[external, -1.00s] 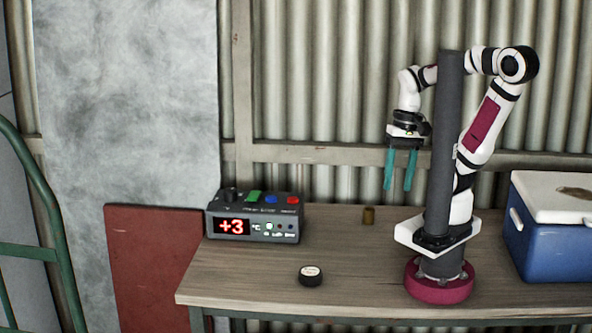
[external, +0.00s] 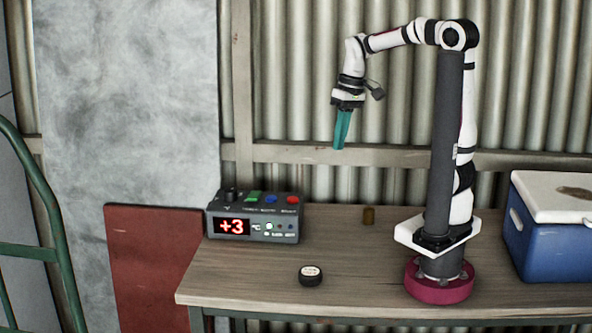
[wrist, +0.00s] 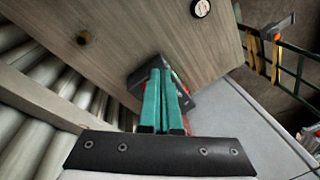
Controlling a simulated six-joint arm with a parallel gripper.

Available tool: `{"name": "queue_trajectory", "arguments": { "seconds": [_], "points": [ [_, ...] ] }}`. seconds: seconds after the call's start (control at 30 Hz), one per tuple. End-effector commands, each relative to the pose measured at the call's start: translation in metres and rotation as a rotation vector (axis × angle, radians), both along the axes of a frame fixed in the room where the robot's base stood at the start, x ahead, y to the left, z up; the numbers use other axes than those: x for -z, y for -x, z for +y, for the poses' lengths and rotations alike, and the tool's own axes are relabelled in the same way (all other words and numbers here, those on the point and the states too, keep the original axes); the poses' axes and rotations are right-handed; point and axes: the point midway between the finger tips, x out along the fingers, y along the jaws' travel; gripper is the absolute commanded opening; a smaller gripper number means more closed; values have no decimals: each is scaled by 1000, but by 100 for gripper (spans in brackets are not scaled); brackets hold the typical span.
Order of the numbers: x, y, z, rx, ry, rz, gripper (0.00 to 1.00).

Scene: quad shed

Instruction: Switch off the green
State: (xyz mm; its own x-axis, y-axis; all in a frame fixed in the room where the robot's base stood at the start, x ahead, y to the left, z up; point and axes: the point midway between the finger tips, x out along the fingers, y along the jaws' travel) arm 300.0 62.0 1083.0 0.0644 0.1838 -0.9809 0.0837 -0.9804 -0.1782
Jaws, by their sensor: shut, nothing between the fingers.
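A dark grey control box (external: 253,217) stands at the table's left end. Its red display reads +3. On its top are a green switch (external: 254,197), a blue one (external: 271,199), a red one (external: 292,199) and a dark knob (external: 231,194). A small whitish light shows on its front. My gripper (external: 339,147) is shut and empty, in the air above and right of the box, apart from it. In the wrist view my gripper's teal fingers (wrist: 163,72) are together and hide much of the box (wrist: 138,77); the green switch cannot be made out there.
A black round puck with a pale top (external: 311,276) lies near the table's front edge. A small brown cylinder (external: 369,215) stands farther back. A blue cooler with a white lid (external: 550,230) is at the right. The table between box and my base is mostly clear.

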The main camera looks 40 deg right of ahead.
Motion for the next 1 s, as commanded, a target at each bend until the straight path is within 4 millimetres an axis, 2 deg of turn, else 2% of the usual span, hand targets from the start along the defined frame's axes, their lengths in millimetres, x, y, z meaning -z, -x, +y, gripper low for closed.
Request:
{"name": "queue_trajectory", "arguments": {
  "seconds": [0.03, 0.1, 0.2, 0.3, 0.43, 0.77, 0.87, 1.0],
  "points": [
    [0, -40, 11, -116, 1, -34, 0],
    [2, -91, 27, -284, 5, -95, 0],
    [13, -146, 48, -480, 14, -167, 0],
    [24, -180, 63, -609, 23, -217, 0],
    [31, -197, 71, -683, 28, -246, 0],
    [33, -198, 72, -689, 30, -249, 0],
    [43, -200, 74, -689, 30, -247, 0],
    [71, -204, 81, -689, 30, -245, 0]
  ]
}}
